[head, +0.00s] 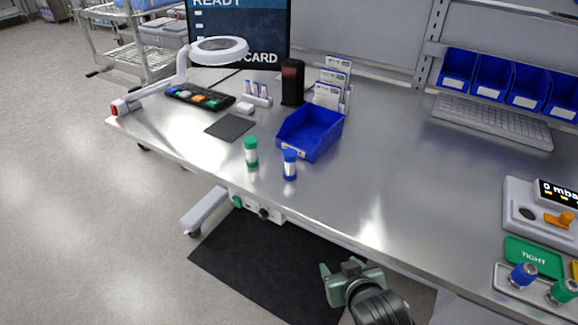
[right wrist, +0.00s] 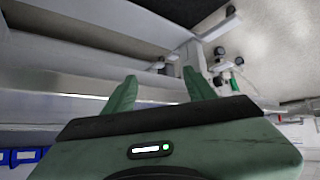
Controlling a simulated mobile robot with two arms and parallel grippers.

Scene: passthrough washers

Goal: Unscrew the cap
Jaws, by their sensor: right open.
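A small container with a green cap (head: 251,144) and a white body stands upright on the metal table. A similar one with a blue cap (head: 290,156) stands upright to its right and nearer the front edge. My right gripper (head: 339,268) is low in front of the table's front edge, apart from both containers, open and empty. Its two spread fingers also show in the right wrist view (right wrist: 158,78), with nothing between them. My left gripper is not in view.
A blue bin (head: 321,130) stands behind the blue-capped container. A dark flat pad (head: 230,127) lies behind the green-capped one. At the right are a gauge unit (head: 530,205), a green "TIGHT" plate (head: 534,257) and blue and green fittings. The middle of the tabletop (head: 410,170) is clear.

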